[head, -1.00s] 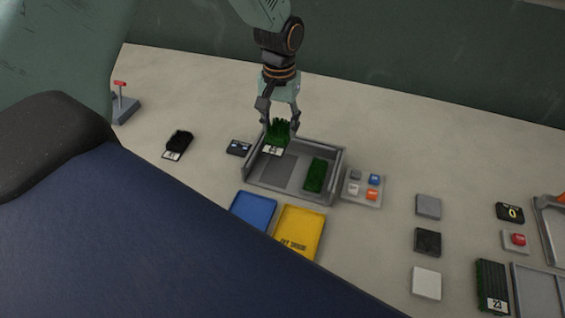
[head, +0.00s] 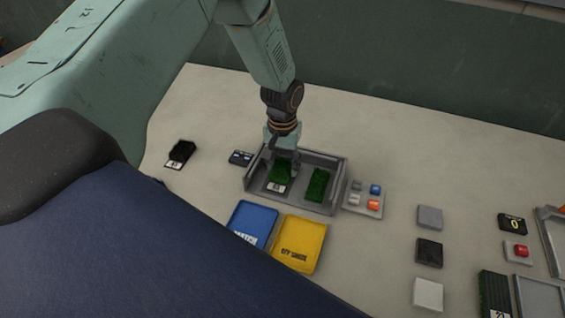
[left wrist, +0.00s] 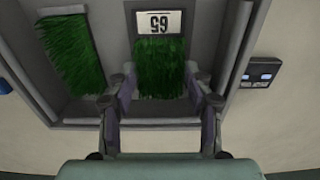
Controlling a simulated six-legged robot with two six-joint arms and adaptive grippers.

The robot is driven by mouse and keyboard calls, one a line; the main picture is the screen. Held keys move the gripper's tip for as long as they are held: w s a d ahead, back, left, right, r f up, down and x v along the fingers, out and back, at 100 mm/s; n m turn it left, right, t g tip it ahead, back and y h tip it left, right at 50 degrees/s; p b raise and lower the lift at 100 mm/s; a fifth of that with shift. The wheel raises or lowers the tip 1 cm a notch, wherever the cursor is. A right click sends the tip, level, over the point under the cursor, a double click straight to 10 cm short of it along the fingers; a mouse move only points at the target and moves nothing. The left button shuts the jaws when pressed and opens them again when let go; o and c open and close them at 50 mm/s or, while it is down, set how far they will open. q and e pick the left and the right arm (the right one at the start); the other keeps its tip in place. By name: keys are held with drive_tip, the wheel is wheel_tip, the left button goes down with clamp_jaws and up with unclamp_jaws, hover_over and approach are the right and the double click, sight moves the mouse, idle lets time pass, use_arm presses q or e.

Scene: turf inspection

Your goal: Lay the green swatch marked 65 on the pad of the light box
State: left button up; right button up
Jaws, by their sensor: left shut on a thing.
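The green swatch (head: 281,174) has a white label that reads 65 in the left wrist view (left wrist: 160,62), upside down there. My left gripper (head: 284,165) is shut on it, with one finger on each side of the turf. The swatch is down inside the grey light box (head: 331,206), over the left part of its floor; whether it touches the pad beneath I cannot tell, as the swatch hides it. Another green turf piece (head: 318,184) lies in the right part of the box; it also shows in the left wrist view (left wrist: 72,52). My right gripper is not in view.
A button panel (head: 363,199) stands right of the box and a small dark display (head: 240,158) left of it. Blue (head: 252,224) and yellow (head: 300,243) trays lie in front. A dark swatch (head: 181,153) lies further left. Grey, black and white tiles lie right.

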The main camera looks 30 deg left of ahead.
sight(282, 167)
use_arm(q)
drive_tip(key=shift+a+f, duration=0.15)
drive_tip(key=shift+f, duration=0.05)
drive_tip(key=o, duration=0.8)
drive_tip(key=shift+w+r, duration=0.15)
drive_tip(key=shift+r, duration=0.4)
wheel_tip(282, 167, up, 11)
drive_tip(key=shift+r, duration=0.15)
